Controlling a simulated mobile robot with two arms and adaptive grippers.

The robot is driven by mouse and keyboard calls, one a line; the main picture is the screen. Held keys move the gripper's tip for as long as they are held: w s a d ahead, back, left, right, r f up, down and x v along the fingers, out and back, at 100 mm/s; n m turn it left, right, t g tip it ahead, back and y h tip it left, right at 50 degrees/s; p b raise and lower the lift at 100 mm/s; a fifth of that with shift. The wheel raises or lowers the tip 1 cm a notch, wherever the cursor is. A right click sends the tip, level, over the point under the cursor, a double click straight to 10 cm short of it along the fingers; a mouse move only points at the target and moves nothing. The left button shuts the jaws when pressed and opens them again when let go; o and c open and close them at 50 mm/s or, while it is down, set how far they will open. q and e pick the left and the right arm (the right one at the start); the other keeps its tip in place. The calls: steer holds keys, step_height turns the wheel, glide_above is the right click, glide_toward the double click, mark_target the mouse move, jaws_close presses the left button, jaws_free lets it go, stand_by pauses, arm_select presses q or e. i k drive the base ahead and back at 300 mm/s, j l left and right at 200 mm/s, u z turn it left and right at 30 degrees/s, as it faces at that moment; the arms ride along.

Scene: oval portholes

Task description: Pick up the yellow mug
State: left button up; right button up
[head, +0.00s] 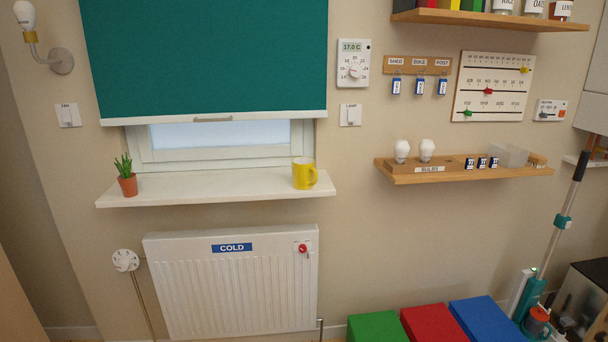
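The yellow mug (302,174) stands upright near the right end of the white window sill (225,188), in the head view. Its handle points to the right. Nothing covers it. Neither of my grippers shows in this view.
A potted cactus (127,183) stands at the sill's left end. A green blind (205,55) hangs above the sill, and a radiator (235,285) is below. A wooden shelf (470,174) with bulbs is to the right. The sill's middle is clear. Coloured boxes (433,324) stand at the bottom.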

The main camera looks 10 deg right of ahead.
mark_target(304, 170)
steer(key=i+j, duration=0.1)
steer(key=i, duration=1)
